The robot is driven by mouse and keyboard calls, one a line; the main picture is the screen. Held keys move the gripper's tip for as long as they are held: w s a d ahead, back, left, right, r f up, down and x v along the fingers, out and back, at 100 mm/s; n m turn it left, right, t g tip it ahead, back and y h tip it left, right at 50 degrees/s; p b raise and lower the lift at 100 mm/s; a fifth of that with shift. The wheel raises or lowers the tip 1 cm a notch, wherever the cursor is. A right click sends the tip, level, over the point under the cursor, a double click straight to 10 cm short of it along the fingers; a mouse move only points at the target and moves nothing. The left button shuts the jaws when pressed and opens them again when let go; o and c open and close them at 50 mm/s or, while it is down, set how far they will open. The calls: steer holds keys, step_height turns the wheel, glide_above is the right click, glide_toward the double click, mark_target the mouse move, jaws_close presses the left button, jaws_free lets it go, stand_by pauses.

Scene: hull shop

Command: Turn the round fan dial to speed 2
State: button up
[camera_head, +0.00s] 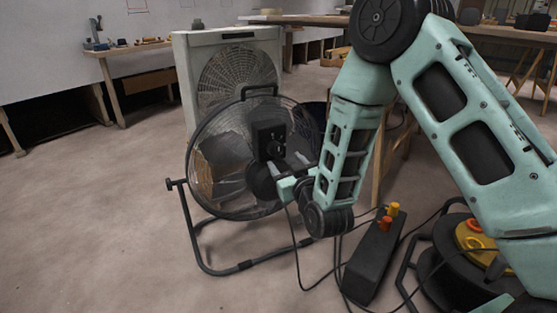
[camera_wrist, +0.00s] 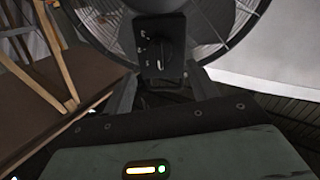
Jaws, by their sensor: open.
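The black floor fan (camera_head: 228,150) stands on a tubular stand, with a dark control box (camera_head: 268,137) on its near side. In the wrist view the box shows a round dark dial (camera_wrist: 164,53) with a raised grip bar that looks about upright. I cannot tell whether anything touches the dial.
A pale box fan unit (camera_head: 228,38) stands behind the floor fan. A dark box with orange and yellow knobs (camera_head: 373,262) and loose cables lie on the floor to the right, near a yellow-topped reel (camera_head: 475,238). A workbench (camera_head: 130,49) stands at back left. The left floor is clear.

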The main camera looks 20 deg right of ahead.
mark_target(278, 153)
steer(key=w+b, duration=0.1)
steer(key=w, duration=0.5)
steer(key=shift+w+a+b, duration=0.1)
steer(key=shift+a+b, duration=0.1)
steer(key=shift+b, duration=0.2)
steer(key=c, duration=1)
